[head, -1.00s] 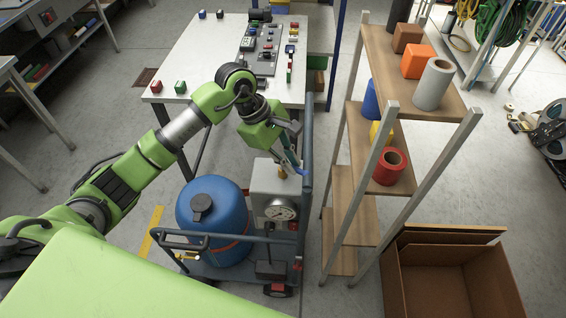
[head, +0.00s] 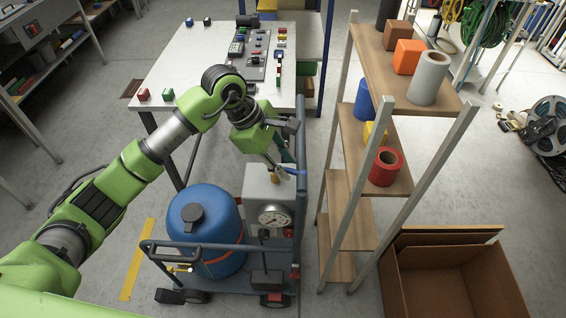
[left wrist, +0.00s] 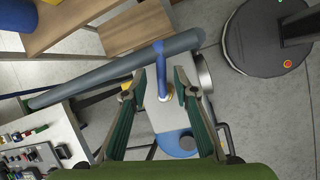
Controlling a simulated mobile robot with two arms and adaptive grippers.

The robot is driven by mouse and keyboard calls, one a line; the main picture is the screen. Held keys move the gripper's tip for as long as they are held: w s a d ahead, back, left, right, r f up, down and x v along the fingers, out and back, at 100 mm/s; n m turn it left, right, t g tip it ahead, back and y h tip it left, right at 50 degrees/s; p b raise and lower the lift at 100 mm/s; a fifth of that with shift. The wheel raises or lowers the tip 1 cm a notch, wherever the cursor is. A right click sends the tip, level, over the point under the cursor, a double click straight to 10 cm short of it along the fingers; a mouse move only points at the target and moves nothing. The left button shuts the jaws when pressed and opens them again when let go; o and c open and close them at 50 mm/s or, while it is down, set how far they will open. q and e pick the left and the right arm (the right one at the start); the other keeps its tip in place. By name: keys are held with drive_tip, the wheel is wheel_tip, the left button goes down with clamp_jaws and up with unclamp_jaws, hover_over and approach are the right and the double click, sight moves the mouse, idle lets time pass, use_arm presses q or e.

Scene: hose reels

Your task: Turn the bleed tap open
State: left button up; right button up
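The bleed tap shows as a blue lever (left wrist: 159,68) on a small brass fitting in the left wrist view. It sits on top of a grey box (head: 256,184) with a round gauge (head: 274,217), mounted on a blue cart. In the head view the blue lever (head: 294,171) is partly hidden behind my left gripper (head: 276,171). In the left wrist view my left gripper (left wrist: 159,94) is open, its dark green fingers on either side of the lever and brass fitting, with a visible gap on both sides. Contact cannot be seen. My right gripper is not in view.
A blue tank (head: 206,218) stands on the cart beside the box. The cart's upright blue rail (head: 301,150) runs close to my gripper. A wooden shelf (head: 352,225) stands right of the cart, with an open cardboard box (head: 455,285) beyond. A white table (head: 190,65) is behind.

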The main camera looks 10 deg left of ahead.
use_arm(q)
drive_tip(key=v, duration=1.2)
